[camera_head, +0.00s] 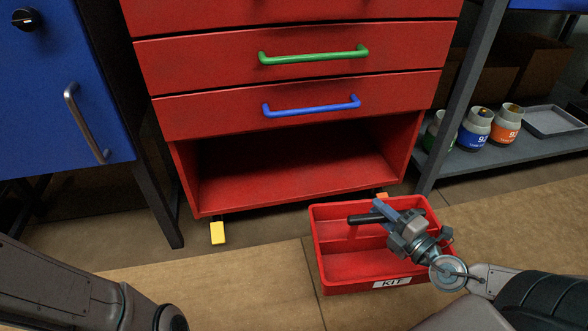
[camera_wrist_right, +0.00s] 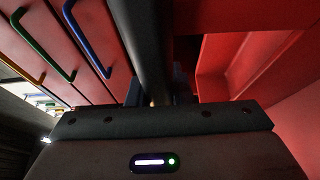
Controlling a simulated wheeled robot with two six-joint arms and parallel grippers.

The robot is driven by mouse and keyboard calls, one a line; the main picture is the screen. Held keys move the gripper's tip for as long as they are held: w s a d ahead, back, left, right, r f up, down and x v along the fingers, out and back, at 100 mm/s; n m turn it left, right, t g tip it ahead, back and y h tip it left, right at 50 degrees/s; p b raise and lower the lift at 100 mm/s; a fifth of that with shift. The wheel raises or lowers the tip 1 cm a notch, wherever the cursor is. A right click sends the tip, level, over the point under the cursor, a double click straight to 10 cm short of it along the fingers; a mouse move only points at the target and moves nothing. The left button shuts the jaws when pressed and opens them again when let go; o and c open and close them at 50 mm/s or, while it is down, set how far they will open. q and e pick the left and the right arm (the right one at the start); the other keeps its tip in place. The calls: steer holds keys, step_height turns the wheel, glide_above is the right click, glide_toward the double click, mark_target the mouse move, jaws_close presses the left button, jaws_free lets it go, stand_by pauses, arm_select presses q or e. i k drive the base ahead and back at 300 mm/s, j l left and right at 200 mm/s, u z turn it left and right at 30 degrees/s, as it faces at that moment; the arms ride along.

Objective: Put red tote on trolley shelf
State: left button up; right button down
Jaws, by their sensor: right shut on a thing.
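The red tote (camera_head: 345,284) with a white KIT label is in front of the trolley, to the right, and looks empty. I cannot tell if its base touches the floor. My right gripper (camera_head: 384,212) is shut on the tote's black bar handle (camera_head: 360,219). In the right wrist view the handle (camera_wrist_right: 140,45) runs between the fingers, with the tote's red wall (camera_wrist_right: 222,65) beside it. The trolley shelf (camera_head: 290,184) is the open, empty bay under the red drawers. My left arm shows at lower left, but its gripper is out of view.
The drawers above the bay have a green handle (camera_head: 313,56) and a blue handle (camera_head: 311,106). A yellow caster pedal (camera_head: 217,233) sticks out below. A blue cabinet (camera_head: 70,100) stands left. A grey rack (camera_head: 470,160) with jars and a tray stands right. Floor left of the tote is clear.

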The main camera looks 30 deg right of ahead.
mark_target(266, 170)
steer(key=i+j, duration=0.2)
steer(key=i, duration=0.3)
steer(key=i+j, duration=0.15)
steer(key=i, duration=0.3)
